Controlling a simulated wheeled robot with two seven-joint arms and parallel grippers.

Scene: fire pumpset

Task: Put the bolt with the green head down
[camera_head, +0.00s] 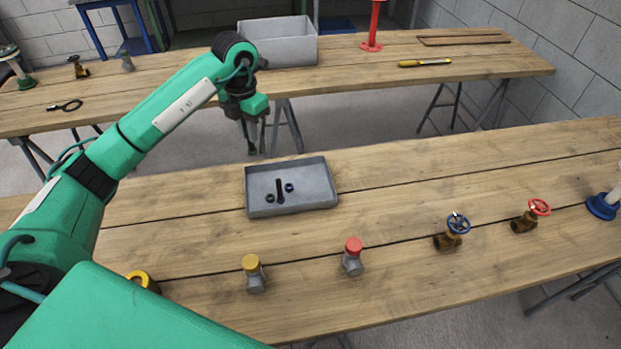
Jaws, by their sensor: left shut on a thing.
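My left gripper (254,145) hangs fingers down above and beyond the far left corner of the grey metal tray (325,198). It is shut on the bolt with the green head, which is too small and dark between the fingers to make out clearly. The tray stands on the near wooden table. In it lie a dark bolt (279,190), a dark greenish nut (269,198) and a blue nut (289,187). My right gripper is not in view.
Along the near table (420,190) stand a yellow-capped fitting (254,273), a red-capped fitting (353,257), a blue-wheeled valve (455,230) and a red-wheeled valve (533,213). A grey bin (285,45) and a yellow tool (425,62) are on the far table. A floor gap separates the tables.

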